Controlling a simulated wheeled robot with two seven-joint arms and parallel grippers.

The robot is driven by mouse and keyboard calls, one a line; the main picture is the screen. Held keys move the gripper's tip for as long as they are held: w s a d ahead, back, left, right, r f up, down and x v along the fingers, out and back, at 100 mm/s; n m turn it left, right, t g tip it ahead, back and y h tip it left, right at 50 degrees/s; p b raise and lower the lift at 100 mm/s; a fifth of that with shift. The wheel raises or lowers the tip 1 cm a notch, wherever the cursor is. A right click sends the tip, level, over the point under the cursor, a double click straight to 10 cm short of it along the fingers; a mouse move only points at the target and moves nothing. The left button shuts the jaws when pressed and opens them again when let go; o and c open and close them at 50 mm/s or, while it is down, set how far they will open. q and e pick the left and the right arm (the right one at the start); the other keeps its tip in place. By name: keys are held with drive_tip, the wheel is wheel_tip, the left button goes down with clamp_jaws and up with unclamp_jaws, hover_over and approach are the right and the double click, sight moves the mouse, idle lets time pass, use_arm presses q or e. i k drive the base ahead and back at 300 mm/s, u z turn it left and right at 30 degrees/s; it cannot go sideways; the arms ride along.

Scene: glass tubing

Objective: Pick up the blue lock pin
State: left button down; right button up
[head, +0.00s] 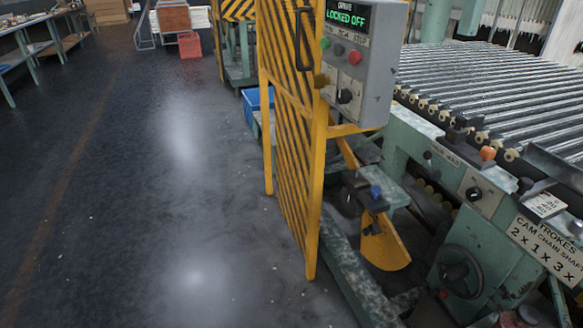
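A small blue piece (376,192), which looks like the blue lock pin, sits on the green machine frame just right of the yellow-and-black striped gate. It is small in the head view, and I cannot make out how it is seated. Dark metal parts surround it. Neither of my grippers is in view.
The striped gate (290,140) stands left of the pin. A grey control box (362,60) reading "LOCKED OFF" is mounted at its top. A roller conveyor (490,90) and a handwheel (458,275) are on the right. The floor (150,200) at left is clear.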

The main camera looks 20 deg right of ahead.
sight(377, 189)
drive_tip(key=z, duration=0.1)
drive_tip(key=i, duration=1.5)
drive_tip(key=z, duration=1.1)
drive_tip(key=i, duration=0.45)
drive_tip(key=z, duration=0.2)
